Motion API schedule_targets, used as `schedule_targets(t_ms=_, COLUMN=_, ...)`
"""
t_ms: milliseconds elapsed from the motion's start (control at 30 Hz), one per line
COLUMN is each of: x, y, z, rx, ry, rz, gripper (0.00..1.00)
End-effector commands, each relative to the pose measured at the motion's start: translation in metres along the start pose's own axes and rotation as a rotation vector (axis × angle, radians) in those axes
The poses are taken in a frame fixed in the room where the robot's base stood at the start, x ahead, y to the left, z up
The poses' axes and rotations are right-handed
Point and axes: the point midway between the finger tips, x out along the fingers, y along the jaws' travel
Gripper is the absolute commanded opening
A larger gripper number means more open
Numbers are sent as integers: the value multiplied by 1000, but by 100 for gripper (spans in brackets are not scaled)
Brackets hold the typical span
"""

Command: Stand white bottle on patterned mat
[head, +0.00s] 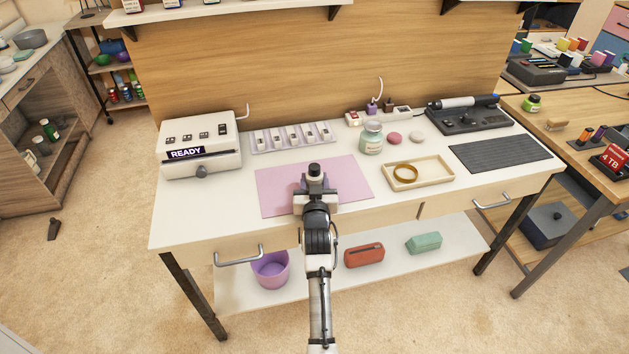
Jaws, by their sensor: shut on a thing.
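My gripper (315,190) is over the pink mat (272,188) at the middle of the white worktable. It is shut on a small dark-topped object (314,169), whose body is mostly hidden by the jaws and my arm. I cannot tell whether this is the white bottle, or whether it touches the mat. No other plain white bottle is clear on the worktable. A dark mat with a fine line pattern (500,153) lies flat and empty at the table's right end.
A pale green labelled jar (371,139) stands behind a shallow tray (437,183) holding a brown ring (405,173). A white READY box (199,146) stands at left. A compartmented strip (291,138) and a dark soldering-type station (466,118) line the back.

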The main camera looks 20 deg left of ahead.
Motion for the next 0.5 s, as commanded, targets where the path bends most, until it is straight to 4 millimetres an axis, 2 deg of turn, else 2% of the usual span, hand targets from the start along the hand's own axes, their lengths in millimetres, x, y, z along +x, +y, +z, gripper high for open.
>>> schedule_targets(t_ms=33, x=0, y=0, z=4, rx=0, ry=0, rz=0, gripper=19)
schedule_targets(t_ms=67, x=0, y=0, z=4, rx=0, ry=-1, rz=0, gripper=44)
schedule_targets(t_ms=200, x=0, y=0, z=2, rx=0, ry=-1, rz=0, gripper=62)
schedule_targets(t_ms=500, x=0, y=0, z=1, rx=0, ry=0, rz=0, gripper=64)
